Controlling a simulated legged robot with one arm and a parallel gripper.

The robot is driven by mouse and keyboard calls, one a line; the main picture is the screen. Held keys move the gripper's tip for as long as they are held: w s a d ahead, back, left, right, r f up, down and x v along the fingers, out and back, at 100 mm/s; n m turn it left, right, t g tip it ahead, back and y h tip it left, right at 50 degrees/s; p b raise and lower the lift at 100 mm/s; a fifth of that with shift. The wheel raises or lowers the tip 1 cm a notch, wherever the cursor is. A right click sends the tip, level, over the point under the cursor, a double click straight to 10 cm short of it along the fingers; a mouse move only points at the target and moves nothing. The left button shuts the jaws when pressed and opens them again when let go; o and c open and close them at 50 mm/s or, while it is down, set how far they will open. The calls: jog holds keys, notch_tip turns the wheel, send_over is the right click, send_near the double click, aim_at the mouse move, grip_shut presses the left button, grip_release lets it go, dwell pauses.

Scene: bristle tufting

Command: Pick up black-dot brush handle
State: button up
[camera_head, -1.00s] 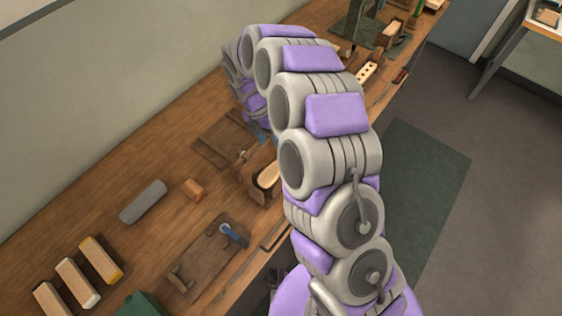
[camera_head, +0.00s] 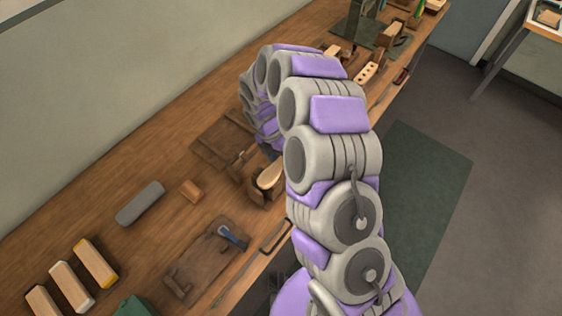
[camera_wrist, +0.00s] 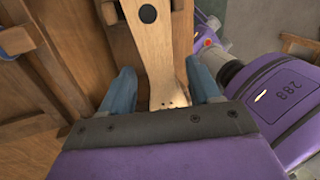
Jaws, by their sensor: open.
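The brush handle (camera_wrist: 151,50) is a pale wooden piece with a black dot near its far end in the wrist view. My gripper (camera_wrist: 161,88) is open, with one blue finger on each side of the handle's near end. The fingers appear apart from the wood; the near end lies close to the gripper's dark front plate. In the head view a pale wooden piece (camera_head: 271,176), likely this handle, sits in a brown wooden holder (camera_head: 258,193) at the bench's front edge. There my arm hides most of the gripper.
A brown board with a blue-handled tool (camera_head: 232,236) lies nearer on the bench. A grey block (camera_head: 140,204), a small wood block (camera_head: 190,191) and several pale blocks (camera_head: 96,262) stand to the left. A drilled wooden block (camera_head: 367,73) is farther back.

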grip_shut()
dwell(0.5)
jog(key=shift+r, duration=0.1)
jog(key=shift+r, duration=0.45)
notch_tip(320, 180, up, 3)
jog(key=shift+p, duration=0.65)
jog(key=s+d+r+p, duration=0.15)
jog(key=s+d, duration=0.25)
jog(key=s, duration=1.1)
notch_tip(320, 180, up, 2)
jog(key=t+y, duration=0.2)
jog(key=y, duration=0.1)
send_over(280, 160)
jog(key=shift+s+a+r+m, duration=0.1)
jog(key=shift+s+m, duration=0.05)
jog(key=shift+m, duration=0.15)
jog(key=shift+f+b, duration=1.7)
jog(key=shift+f, duration=0.8)
